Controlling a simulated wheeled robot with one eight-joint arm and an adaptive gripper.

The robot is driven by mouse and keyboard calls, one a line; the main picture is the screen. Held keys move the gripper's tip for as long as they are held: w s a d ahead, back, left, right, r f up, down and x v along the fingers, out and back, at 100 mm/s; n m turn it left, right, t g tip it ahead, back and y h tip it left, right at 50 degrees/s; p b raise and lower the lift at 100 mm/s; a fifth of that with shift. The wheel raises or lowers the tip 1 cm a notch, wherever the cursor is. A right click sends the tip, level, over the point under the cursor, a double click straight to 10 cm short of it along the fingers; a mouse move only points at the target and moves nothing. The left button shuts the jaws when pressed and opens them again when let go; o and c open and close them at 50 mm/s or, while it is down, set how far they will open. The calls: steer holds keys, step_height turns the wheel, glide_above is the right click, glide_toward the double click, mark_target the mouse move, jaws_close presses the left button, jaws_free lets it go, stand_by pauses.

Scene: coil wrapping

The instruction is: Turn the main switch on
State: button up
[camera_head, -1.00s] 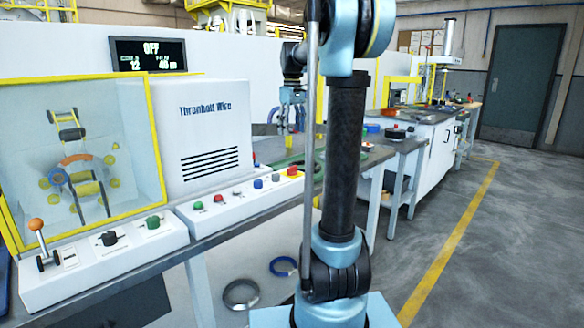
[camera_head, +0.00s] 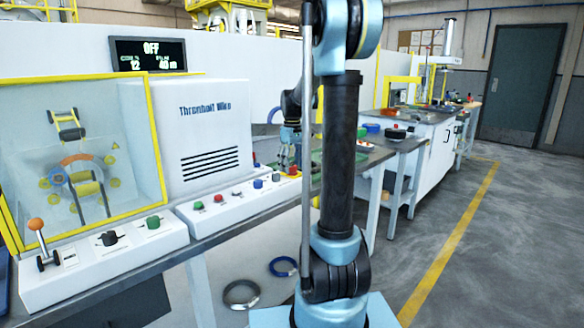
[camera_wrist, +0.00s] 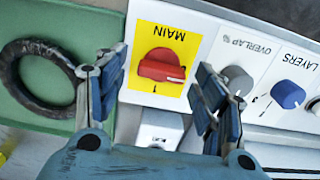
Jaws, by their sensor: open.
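The main switch is a red rotary knob (camera_wrist: 161,66) on a yellow plate (camera_wrist: 183,42) marked MAIN in the wrist view, which shows it upside down. In the head view the red main knob (camera_head: 294,171) is at the right end of the white control panel, beside my gripper. My gripper (camera_wrist: 160,88) is open, with one blue-padded finger on each side of the knob in the wrist picture. I cannot tell whether a finger touches it. My gripper (camera_head: 288,160) is small and partly dark in the head view. The display (camera_head: 150,54) reads OFF.
Next to the main switch are a grey OVERLAP knob (camera_wrist: 237,80) and a blue LAYERS knob (camera_wrist: 288,94). A dark ring (camera_wrist: 38,78) lies on a green surface on the other side. A lever (camera_head: 40,240) and clear guarded box (camera_head: 85,150) stand at the left.

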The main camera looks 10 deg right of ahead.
steer(key=shift+f, duration=0.2)
steer(key=c, duration=1.1)
steer(key=shift+o, duration=0.2)
steer(key=shift+d, duration=0.15)
